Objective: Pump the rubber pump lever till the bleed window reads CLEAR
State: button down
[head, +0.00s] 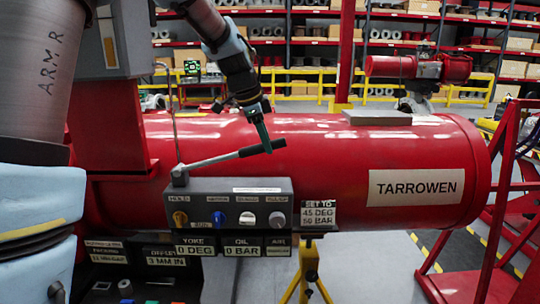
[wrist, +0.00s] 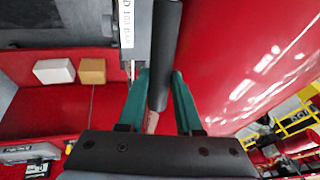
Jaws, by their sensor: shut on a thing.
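The pump lever is a pale metal rod (head: 212,160) with a black rubber grip (head: 262,147), running up and right from a pivot at the panel's left end. My gripper (head: 265,143) comes down from above and is shut on the grip near its outer end. In the wrist view the black grip (wrist: 165,45) lies between the two teal fingers (wrist: 158,85). Below the control panel (head: 228,187) one readout (head: 195,246) shows YOKE 0 DEG and another (head: 242,246) OIL 0 BAR. A smaller window (head: 279,246) to their right seems to read AIR.
A placard (head: 319,213) reads SET TO 45 DEG and apparently 60 BAR. The large red cylinder (head: 330,170) marked TARROWEN fills the space behind the lever. A red frame (head: 500,200) stands at right.

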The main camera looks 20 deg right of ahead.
jog(key=r, duration=0.1)
jog(key=a+r+h+b, duration=0.1)
jog(key=w+r, duration=0.1)
jog(key=shift+a, duration=0.2)
jog(key=shift+s+a+r+g+h, duration=0.1)
jog(key=shift+r+g+h, duration=0.2)
jog(key=shift+r+h, duration=0.15)
jog(key=c, duration=0.6)
grip_release()
jog(key=b+v, duration=0.3)
jog(key=v, duration=0.8)
